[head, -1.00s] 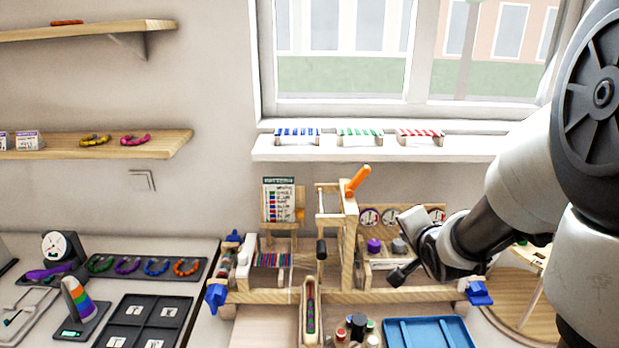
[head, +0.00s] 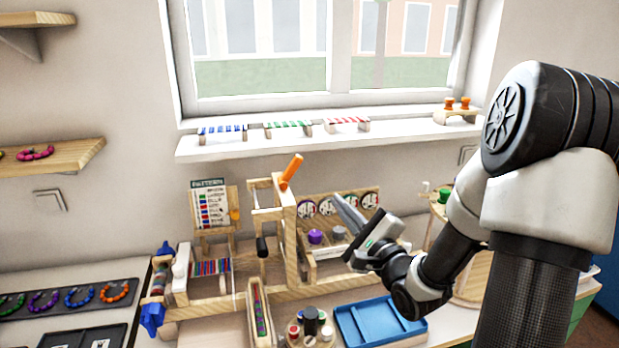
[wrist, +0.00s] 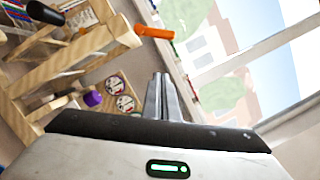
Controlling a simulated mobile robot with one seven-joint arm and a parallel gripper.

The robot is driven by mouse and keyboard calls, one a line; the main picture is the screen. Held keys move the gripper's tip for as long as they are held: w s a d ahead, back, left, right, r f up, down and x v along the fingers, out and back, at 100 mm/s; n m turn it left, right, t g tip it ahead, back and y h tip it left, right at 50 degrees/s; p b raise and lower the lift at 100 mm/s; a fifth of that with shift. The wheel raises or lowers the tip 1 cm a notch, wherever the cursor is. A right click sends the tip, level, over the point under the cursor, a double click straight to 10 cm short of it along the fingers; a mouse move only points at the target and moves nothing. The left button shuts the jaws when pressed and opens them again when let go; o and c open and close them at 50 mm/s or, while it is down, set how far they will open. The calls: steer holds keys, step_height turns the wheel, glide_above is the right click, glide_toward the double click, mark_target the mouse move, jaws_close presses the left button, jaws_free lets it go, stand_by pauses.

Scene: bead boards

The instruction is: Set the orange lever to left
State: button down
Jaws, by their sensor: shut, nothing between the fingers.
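The orange lever (head: 291,169) stands at the top of a wooden post on the loom-like wooden frame (head: 290,235), its free end tilted up and to the right in the head view. In the wrist view the orange lever (wrist: 154,32) lies ahead, a little left of the fingertips. My gripper (head: 340,200) is shut and empty, to the right of the lever and lower in the head view, apart from it. The shut fingers also show in the wrist view (wrist: 160,78).
Round dials (head: 325,207) and a purple knob (head: 315,236) sit on the frame behind my gripper. A blue tray (head: 375,322) and small jars (head: 311,322) stand in front. The windowsill (head: 235,150) holds striped small racks. A pattern card (head: 208,203) stands left of the lever.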

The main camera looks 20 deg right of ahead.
mark_target(290, 171)
steer(key=w+a+r+p, duration=0.1)
steer(key=w+a+r, duration=0.2)
steer(key=w, duration=0.6)
steer(key=shift+w+a+r, duration=0.35)
steer(key=shift+a, duration=0.85)
